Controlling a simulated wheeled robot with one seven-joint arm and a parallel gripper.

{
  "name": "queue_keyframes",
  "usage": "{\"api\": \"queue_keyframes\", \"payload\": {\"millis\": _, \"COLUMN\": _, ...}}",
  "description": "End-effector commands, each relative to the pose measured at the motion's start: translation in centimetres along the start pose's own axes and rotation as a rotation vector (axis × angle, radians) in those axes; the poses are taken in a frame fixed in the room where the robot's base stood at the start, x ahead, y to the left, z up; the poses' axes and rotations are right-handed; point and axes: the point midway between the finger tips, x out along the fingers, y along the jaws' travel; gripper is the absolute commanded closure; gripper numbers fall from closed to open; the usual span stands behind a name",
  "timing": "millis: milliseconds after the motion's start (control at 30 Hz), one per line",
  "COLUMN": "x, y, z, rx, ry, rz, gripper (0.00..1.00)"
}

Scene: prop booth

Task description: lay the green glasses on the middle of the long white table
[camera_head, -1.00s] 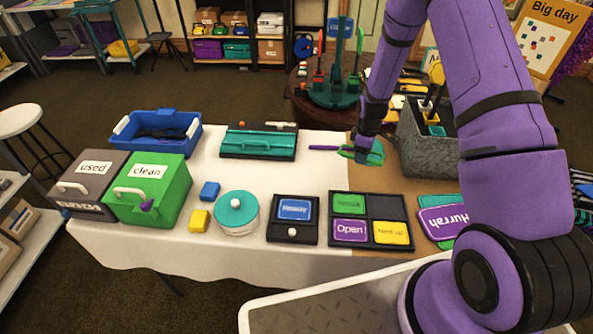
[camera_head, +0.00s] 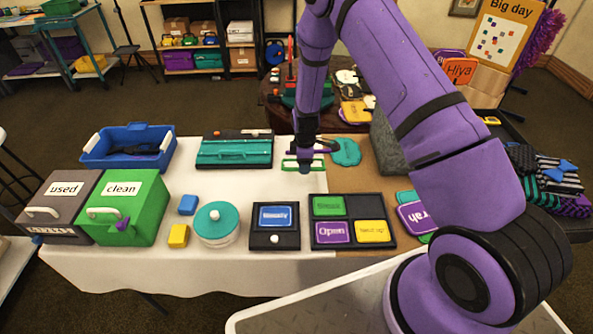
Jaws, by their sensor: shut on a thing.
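My gripper (camera_head: 304,160) is shut on the green glasses (camera_head: 289,166). It holds them over the white part of the long white table (camera_head: 180,270), near its far half and right of the teal case. The glasses are partly hidden by the fingers, and I cannot tell how far they are above the surface.
A teal case (camera_head: 234,152) and a blue bin (camera_head: 128,148) stand left of my gripper. A teal piece (camera_head: 345,151) lies to the right. In front are a round teal-lidded pot (camera_head: 217,223), a dark box (camera_head: 274,238) and a sign tray (camera_head: 352,205). White cloth between is bare.

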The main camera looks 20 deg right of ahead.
Motion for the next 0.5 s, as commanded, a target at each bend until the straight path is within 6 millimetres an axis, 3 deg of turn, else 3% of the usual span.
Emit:
{"api": "queue_keyframes", "payload": {"millis": 333, "x": 0.3, "y": -0.2, "z": -2.7, "rx": -0.002, "ry": -0.001, "rz": 0.0, "gripper": 0.67}}
{"api": "queue_keyframes", "payload": {"millis": 500, "x": 2.9, "y": -0.1, "z": -2.5, "rx": 0.002, "ry": -0.001, "rz": -0.001, "gripper": 0.67}}
